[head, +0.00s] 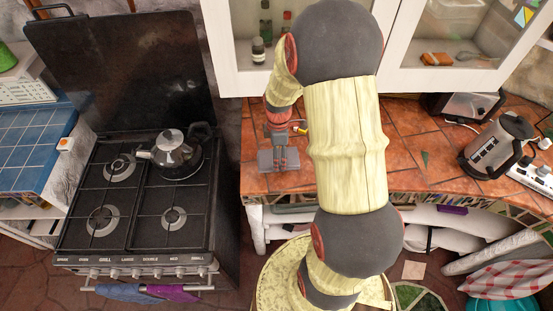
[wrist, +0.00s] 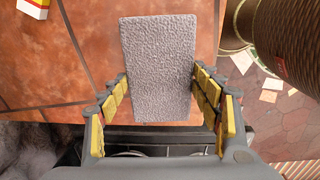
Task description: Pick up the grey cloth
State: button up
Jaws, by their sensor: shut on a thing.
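The grey cloth (wrist: 157,60) shows in the wrist view as a flat, rough-textured rectangle between the two yellow-padded fingers. My gripper (wrist: 159,82) is shut on it, with one finger at each long side. In the head view, my gripper (head: 278,157) is low over the left end of the orange tiled counter, near its front edge. My arm comes down from above it. I cannot tell whether the cloth touches the counter or is just above it.
The tiled counter (head: 415,140) runs to the right, with a metal kettle (head: 498,143) and a power strip (head: 530,178) at its far right. A gas stove (head: 135,215) with a teapot (head: 178,155) stands left, across a gap. White cabinets (head: 395,80) hang above.

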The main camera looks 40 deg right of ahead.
jog(key=s+r, duration=0.1)
jog(key=r, duration=0.1)
jog(key=s+d+r, duration=0.1)
jog(key=s+r, duration=0.2)
jog(key=s, duration=0.1)
jog(key=shift+d+r+p, duration=0.35)
jog(key=shift+r+p, duration=0.05)
jog(key=s+d+r, duration=0.2)
jog(key=s+r, duration=0.1)
jog(key=s, duration=0.4)
jog(key=shift+s+d, duration=0.3)
jog(key=shift+s, duration=0.1)
jog(key=shift+r, duration=0.1)
jog(key=o, duration=0.6)
jog(key=c, duration=0.4)
jog(key=shift+c, duration=0.2)
